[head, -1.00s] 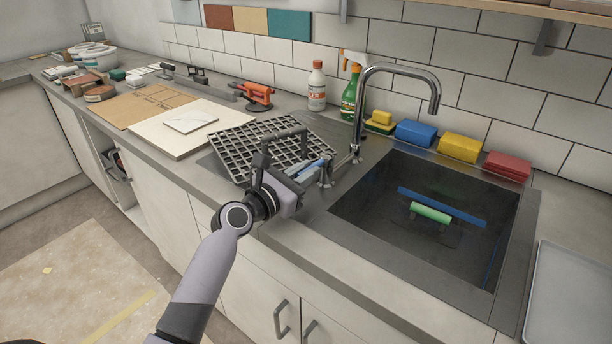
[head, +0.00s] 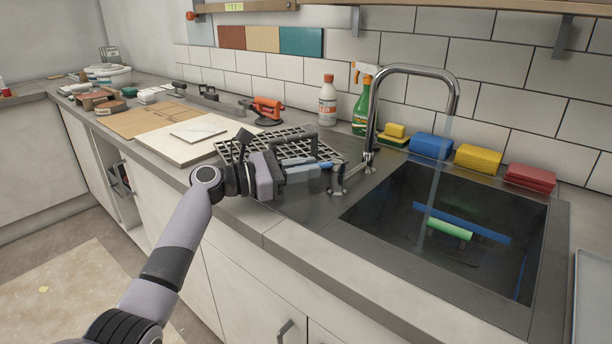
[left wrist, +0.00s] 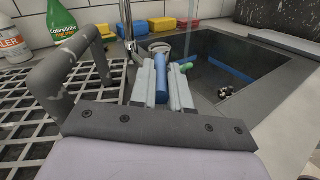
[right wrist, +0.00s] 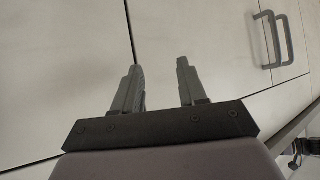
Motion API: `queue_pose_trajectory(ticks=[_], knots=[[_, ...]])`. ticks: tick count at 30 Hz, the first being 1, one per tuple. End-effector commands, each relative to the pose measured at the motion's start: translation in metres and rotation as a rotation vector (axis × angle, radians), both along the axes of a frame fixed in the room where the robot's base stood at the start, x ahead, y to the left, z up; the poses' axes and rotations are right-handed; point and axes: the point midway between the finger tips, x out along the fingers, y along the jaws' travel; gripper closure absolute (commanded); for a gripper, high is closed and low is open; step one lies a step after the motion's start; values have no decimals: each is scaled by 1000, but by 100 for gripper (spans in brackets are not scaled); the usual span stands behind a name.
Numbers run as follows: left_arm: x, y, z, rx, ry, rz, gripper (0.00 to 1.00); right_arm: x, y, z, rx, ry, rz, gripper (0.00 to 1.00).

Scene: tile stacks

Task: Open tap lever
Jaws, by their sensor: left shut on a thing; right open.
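The chrome tap (head: 375,112) stands at the back left corner of the sink, and a thin stream of water (head: 432,185) falls from its spout. My left gripper (head: 322,171) is by the chrome fittings (head: 339,184) at the tap's base. It is shut on the blue tap lever, which shows between its fingers in the left wrist view (left wrist: 162,84). The fingers (left wrist: 160,80) hide part of the lever. My right gripper (right wrist: 158,82) is open and empty in front of pale cabinet doors; it is not in the head view.
The dark sink (head: 390,222) holds a green roll (head: 449,230) and a blue strip (head: 490,228). A black grid rack (head: 285,146) lies close behind my left gripper. Bottles (head: 327,102) and sponges (head: 478,158) line the wall. The counter's front edge is clear.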

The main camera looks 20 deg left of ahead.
Motion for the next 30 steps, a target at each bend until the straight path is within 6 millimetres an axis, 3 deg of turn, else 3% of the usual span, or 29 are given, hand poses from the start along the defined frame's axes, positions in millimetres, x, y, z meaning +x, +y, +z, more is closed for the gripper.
queue_pose_trajectory(ticks=[12, 13, 15, 24, 30], knots=[[0, 0, -2, 2, 6, -10, 100, 1, -2, 0, -4, -3, 2, 58], [0, 0, -2, 2, 6, -10, 77, 1, -2, 0, -4, -3, 2, 58], [0, 0, -2, 2, 6, -10, 58, 1, -2, 0, -4, -4, 1, 58], [0, 1, -1, 2, 3, -7, 58, 1, -4, -1, -7, -4, -2, 58], [-15, 21, -2, 4, 3, -5, 58, 1, -4, -1, -7, -4, -2, 58]])
